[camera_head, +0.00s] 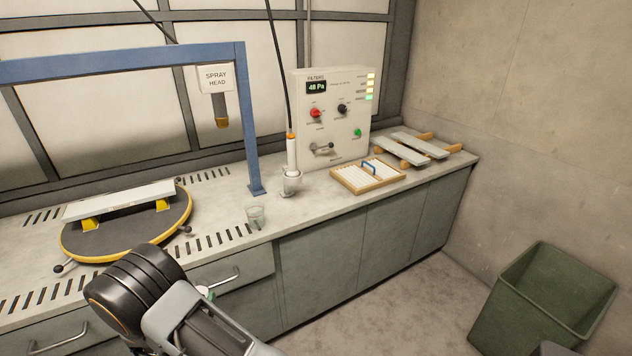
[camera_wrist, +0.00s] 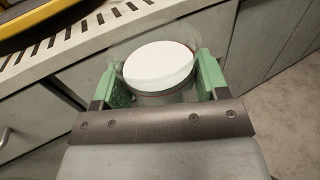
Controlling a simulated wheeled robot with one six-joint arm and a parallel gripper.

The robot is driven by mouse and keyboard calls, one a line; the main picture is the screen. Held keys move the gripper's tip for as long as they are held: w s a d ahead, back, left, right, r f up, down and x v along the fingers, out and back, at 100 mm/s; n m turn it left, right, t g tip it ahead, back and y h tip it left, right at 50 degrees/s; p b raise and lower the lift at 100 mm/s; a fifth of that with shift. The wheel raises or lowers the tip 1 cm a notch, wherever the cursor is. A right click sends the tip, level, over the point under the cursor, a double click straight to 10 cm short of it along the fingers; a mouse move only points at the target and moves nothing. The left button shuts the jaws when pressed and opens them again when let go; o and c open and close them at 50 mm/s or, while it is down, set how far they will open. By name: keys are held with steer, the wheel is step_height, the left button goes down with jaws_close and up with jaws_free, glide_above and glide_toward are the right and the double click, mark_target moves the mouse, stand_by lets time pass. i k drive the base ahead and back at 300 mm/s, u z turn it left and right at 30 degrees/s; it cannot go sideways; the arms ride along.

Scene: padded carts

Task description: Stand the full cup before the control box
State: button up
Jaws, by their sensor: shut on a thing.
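My gripper (camera_wrist: 164,80) is shut on a clear cup with a white, round filling (camera_wrist: 158,66); its green pads press on either side of the cup. In the head view my arm hides most of the gripper, and only a small bit of white and green shows past it, in front of the counter drawers. The control box (camera_head: 333,118) stands at the back of the counter, with a lit display, knobs and a lever. The counter strip directly before it is partly taken by a wooden-framed rack (camera_head: 343,180).
A clear cup (camera_head: 256,217) stands near the counter's front edge. Another clear cup (camera_head: 291,185) stands under a white probe (camera_head: 291,153) left of the box. A blue frame (camera_head: 250,130) rises beside them. A turntable (camera_head: 80,243) is at left, a green bin (camera_head: 545,295) on the floor.

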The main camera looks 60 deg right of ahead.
mark_target(327, 182)
steer(key=u, duration=3)
steer(key=k, duration=2.35)
steer(key=z, duration=0.7)
